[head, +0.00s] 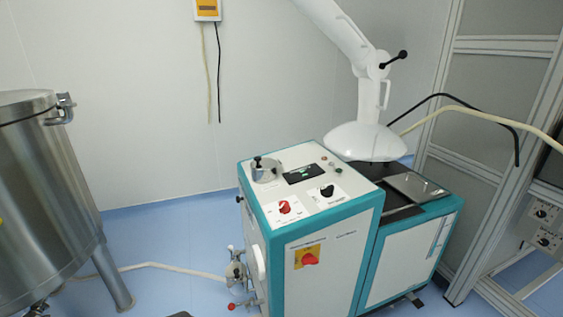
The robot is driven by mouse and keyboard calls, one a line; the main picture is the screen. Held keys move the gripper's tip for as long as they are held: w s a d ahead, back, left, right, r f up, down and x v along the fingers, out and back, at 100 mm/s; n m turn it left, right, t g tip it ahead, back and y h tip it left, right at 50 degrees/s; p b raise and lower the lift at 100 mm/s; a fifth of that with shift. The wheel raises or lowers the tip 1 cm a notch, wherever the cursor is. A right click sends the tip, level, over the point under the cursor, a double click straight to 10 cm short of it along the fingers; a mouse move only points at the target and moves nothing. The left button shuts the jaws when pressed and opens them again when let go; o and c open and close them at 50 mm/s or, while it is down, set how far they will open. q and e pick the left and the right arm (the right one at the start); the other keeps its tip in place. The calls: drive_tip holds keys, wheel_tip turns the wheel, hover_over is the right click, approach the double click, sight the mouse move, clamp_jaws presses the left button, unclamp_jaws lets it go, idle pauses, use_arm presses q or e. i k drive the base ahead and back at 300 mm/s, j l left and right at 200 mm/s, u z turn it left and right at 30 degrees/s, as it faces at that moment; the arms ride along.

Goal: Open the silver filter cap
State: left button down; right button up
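A round silver cap (265,172) with a small black knob on it sits on the far left part of the white and teal machine's top (323,211). It looks closed and lies flat on the panel. Nothing is touching it. Neither of my grippers is in the head view.
A white extraction hood (365,141) on a jointed arm hangs over the machine's right part. A red knob (285,207) and a black knob (327,191) are on the top. A steel tank (42,190) stands left. Blue floor (165,240) lies between tank and machine.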

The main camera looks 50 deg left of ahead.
sight(263, 164)
drive_tip(key=u, duration=1.8)
